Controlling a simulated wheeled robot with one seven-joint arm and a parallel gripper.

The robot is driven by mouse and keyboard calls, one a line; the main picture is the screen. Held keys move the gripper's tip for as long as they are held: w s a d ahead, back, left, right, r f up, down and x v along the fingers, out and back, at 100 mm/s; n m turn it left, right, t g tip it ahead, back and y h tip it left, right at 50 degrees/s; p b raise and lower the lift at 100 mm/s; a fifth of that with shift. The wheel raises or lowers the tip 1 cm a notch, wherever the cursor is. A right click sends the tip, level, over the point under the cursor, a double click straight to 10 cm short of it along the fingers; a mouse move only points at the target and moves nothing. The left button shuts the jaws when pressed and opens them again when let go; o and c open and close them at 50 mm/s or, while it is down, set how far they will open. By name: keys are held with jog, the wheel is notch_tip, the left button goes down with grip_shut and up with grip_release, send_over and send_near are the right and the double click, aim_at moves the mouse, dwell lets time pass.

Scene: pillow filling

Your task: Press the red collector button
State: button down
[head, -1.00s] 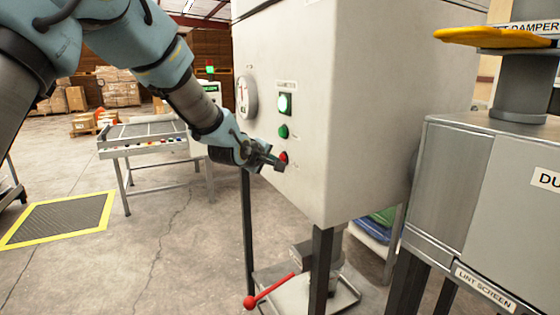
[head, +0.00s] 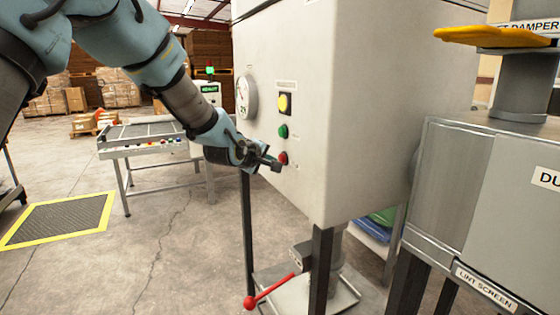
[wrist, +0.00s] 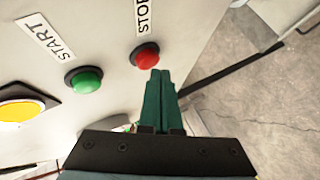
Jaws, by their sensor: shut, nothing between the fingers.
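The red button (head: 283,158) is the lowest control on the front of the white cabinet (head: 360,110). In the wrist view the red button (wrist: 145,56) sits below a label reading STOP, which is cut off at the top edge. My gripper (head: 277,166) is shut and empty, with its tips just below and beside the red button. In the wrist view my shut gripper (wrist: 160,74) has its tips just below the button's lower right edge. I cannot tell whether they touch it.
A green button (head: 283,131) labelled START and a yellow lamp (head: 285,103) are above the red one, with a dial gauge (head: 247,97) to their left. A red-knobbed lever (head: 250,302) is below. A label-bearing grey duct unit (head: 500,200) stands at right.

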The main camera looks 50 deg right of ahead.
jog(key=shift+w+a, duration=0.1)
jog(key=shift+a, duration=0.15)
jog(key=a, duration=0.1)
jog(key=w+a, duration=0.1)
jog(key=a, duration=0.1)
jog(key=w+a, duration=0.1)
jog(key=shift+a, duration=0.35)
dwell(0.9)
